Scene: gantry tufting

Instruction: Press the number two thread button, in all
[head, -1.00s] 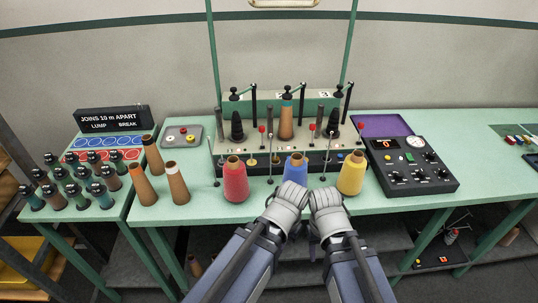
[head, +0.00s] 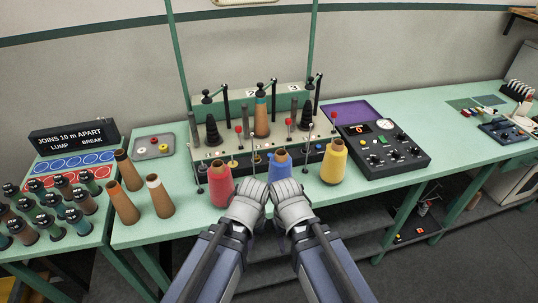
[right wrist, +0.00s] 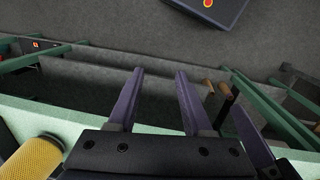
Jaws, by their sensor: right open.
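The thread machine (head: 224,112) stands at the back of the green table, with number plates (head: 251,93) above and a dark front strip (head: 256,164) carrying small knobs or buttons. I cannot tell which one is number two. Red (head: 220,187), blue (head: 279,164) and yellow (head: 334,163) cones stand in front and hide parts of the strip. My left gripper (head: 248,205) is between the red and blue cones, its jaws hidden. My right gripper (head: 293,200) is just in front of the blue cone; in the right wrist view (right wrist: 160,72) its fingers are apart and empty.
A control box (head: 383,150) with dials and a red display sits right of the yellow cone. Brown cones (head: 160,196) and a small tray (head: 153,146) are at left, beside a rack of dark spools (head: 62,205).

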